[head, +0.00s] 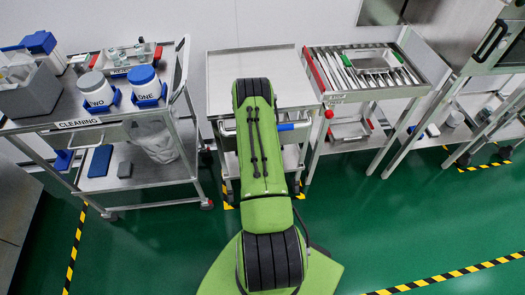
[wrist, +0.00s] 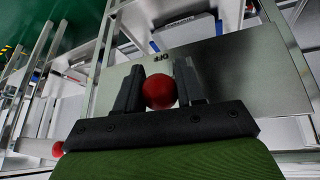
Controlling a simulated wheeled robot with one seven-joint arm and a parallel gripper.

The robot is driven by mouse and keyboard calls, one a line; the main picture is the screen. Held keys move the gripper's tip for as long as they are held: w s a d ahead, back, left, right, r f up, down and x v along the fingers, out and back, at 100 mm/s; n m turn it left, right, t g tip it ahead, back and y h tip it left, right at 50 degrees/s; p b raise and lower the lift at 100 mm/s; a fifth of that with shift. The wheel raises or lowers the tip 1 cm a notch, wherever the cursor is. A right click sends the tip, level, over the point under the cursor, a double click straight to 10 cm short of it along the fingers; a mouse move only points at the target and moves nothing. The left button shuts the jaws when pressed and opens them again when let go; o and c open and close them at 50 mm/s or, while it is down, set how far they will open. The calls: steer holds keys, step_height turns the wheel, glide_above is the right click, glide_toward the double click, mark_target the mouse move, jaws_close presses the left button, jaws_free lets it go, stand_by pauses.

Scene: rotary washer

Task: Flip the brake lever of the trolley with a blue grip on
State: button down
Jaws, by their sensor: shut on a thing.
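The trolley (head: 250,60) in the middle of the head view has a bare steel top and a blue grip (head: 293,126) on its front handle. My green arm hides part of its front. In the wrist view, a round red knob (wrist: 159,91) sits between the two dark fingers of my gripper (wrist: 160,88), which is shut on it. The lever's stem is hidden. A plate beyond the knob bears a label (wrist: 160,59) that reads OFF, upside down in this view. My gripper is hidden behind my arm in the head view.
A cleaning trolley (head: 78,123) with tubs stands at left. A rack table (head: 340,97) stands at right, with a red knob (head: 328,113) near its front left corner. Another red knob (wrist: 58,149) shows at the wrist view's lower left. Green floor lies clear in front.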

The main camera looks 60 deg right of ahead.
steer(key=shift+w+d+r, duration=0.2)
steer(key=shift+d+r, duration=0.05)
steer(key=c, duration=1.1)
jaws_free()
steer(key=shift+c, duration=0.2)
steer(key=o, duration=0.4)
steer(key=shift+s+a+f, duration=0.1)
steer(key=shift+f, duration=0.05)
steer(key=p+v, duration=0.2)
steer(key=v, duration=1.3)
steer(key=shift+a+r+p, duration=0.2)
steer(key=shift+r+p, duration=0.1)
